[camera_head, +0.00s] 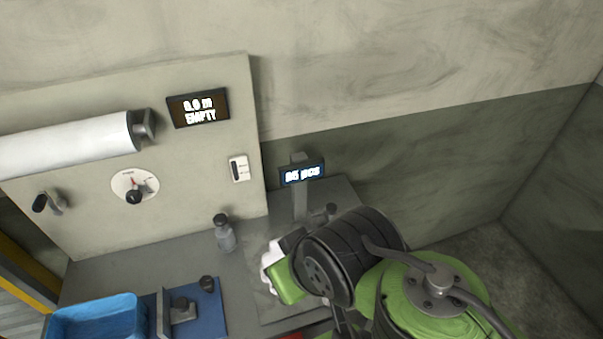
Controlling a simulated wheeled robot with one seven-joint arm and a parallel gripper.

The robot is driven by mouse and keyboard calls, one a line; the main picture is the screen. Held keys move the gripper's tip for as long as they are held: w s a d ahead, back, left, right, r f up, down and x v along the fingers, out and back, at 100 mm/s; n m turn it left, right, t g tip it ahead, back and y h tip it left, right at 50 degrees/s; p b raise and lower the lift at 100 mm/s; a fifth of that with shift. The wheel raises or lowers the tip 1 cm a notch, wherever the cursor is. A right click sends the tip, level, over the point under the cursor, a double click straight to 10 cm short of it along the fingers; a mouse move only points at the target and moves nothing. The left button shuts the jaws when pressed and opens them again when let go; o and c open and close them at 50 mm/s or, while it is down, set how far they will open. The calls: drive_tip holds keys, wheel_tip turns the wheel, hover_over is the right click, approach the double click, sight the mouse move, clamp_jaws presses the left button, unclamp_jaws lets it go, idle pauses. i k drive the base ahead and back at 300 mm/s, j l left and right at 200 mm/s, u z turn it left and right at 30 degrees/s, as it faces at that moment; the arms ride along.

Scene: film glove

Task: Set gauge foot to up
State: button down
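The gauge (301,174) stands on the grey bench against the wall, with a grey post and a small lit display that I cannot read surely. A small dark knob or lever (331,209) shows just right of its post. The lower part of the gauge and its foot are hidden behind my arm, so I cannot tell whether the foot is up or down. My arm reaches in from the lower right in front of the gauge. My gripper's fingers are not visible behind the black and green arm links.
A small bottle (225,234), blue bin (97,318) and blue mat (209,322) are on the bench.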

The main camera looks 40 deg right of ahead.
sight(330, 209)
drive_tip(key=z, duration=1.1)
